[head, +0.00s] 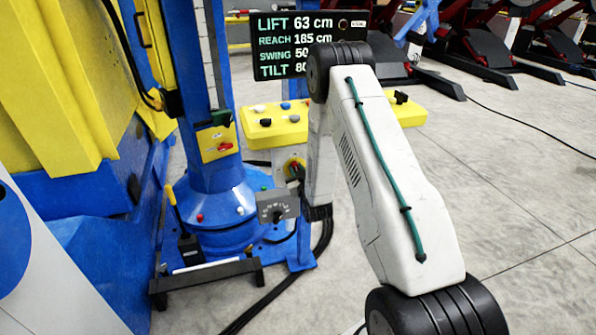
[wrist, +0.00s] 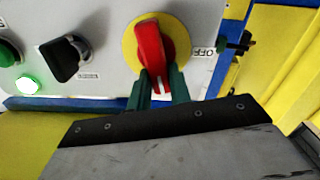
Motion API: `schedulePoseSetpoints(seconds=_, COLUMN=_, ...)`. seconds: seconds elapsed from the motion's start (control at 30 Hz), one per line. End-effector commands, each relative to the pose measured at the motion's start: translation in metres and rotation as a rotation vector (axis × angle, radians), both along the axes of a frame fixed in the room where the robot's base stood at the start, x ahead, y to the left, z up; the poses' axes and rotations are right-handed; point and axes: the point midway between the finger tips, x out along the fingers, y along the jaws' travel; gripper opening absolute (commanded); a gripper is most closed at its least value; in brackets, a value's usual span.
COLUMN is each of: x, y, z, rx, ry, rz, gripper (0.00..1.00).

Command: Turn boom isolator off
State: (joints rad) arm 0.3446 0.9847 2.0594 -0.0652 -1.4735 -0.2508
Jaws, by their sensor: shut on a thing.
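The boom isolator is a red rotary handle (wrist: 149,45) on a round yellow plate (wrist: 178,38), set in a light grey panel in the wrist view. An OFF label (wrist: 203,52) is to the right of the plate. The handle stands nearly upright in that picture, its white-marked lower end between my fingers. My gripper (wrist: 160,86) has its dark green fingers shut on this lower end. In the head view, a yellow disc with some red (head: 293,164) shows beside my arm's end; my fingers are too small there to make out.
The wrist view shows a lit green lamp (wrist: 29,88) and a black switch (wrist: 66,57) left of the isolator. A yellow button desk (head: 275,125), a blue column (head: 215,100) and a grey dial box (head: 276,207) crowd my arm. Open floor lies to the right.

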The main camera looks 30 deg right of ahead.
Motion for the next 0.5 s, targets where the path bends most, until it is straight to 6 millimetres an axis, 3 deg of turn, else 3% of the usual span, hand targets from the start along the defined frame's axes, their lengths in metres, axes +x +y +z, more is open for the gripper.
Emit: schedulePoseSetpoints(seconds=0.5, x=0.0024, y=0.0083, z=-0.0050, rx=-0.469, ry=0.135, rz=0.000, gripper=0.00)
